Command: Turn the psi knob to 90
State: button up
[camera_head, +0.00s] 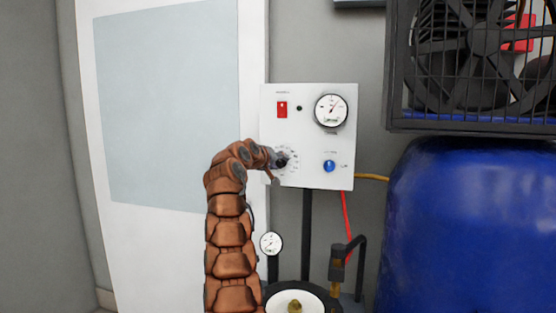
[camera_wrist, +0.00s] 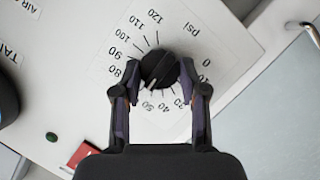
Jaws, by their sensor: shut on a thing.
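The black psi knob (camera_wrist: 158,67) sits on a white dial plate printed with numbers from 0 to 120, seen rotated in the wrist view. Its white mark points to the lower left, roughly between 50 and 80; the numbers there are partly hidden by a finger. My gripper (camera_wrist: 160,72) has one finger on each side of the knob and is shut on it. In the head view, the knob (camera_head: 283,161) is at the lower left of the white control panel (camera_head: 310,100), with my gripper (camera_head: 275,159) at it.
The panel also carries a red switch (camera_head: 282,109), a round gauge (camera_head: 331,110) and a blue button (camera_head: 329,166). A blue barrel (camera_head: 470,230) and a caged fan (camera_head: 470,60) stand to the right. A smaller gauge (camera_head: 271,243) is below.

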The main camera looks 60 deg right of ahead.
jog(key=shift+s+m+t+y, duration=0.1)
jog(key=shift+m+t+y, duration=0.4)
jog(key=shift+m, duration=0.5)
jog(key=m+t, duration=0.2)
jog(key=m, duration=0.1)
jog(key=shift+s+d+f+y, duration=0.15)
jog(key=shift+s+y, duration=0.05)
jog(key=shift+y, duration=0.2)
jog(key=m+t, duration=0.2)
jog(key=m, duration=0.1)
jog(key=shift+s+f+m+y+b, duration=0.1)
jog(key=shift+s+m+y+b, duration=0.05)
jog(key=shift+m+y+b, duration=0.2)
jog(key=shift+m+t, duration=0.35)
jog(key=shift+t, duration=0.15)
jog(key=o, duration=1.1)
jog(key=shift+r, duration=0.2)
jog(key=shift+o, duration=0.2)
jog(key=shift+r, duration=0.1)
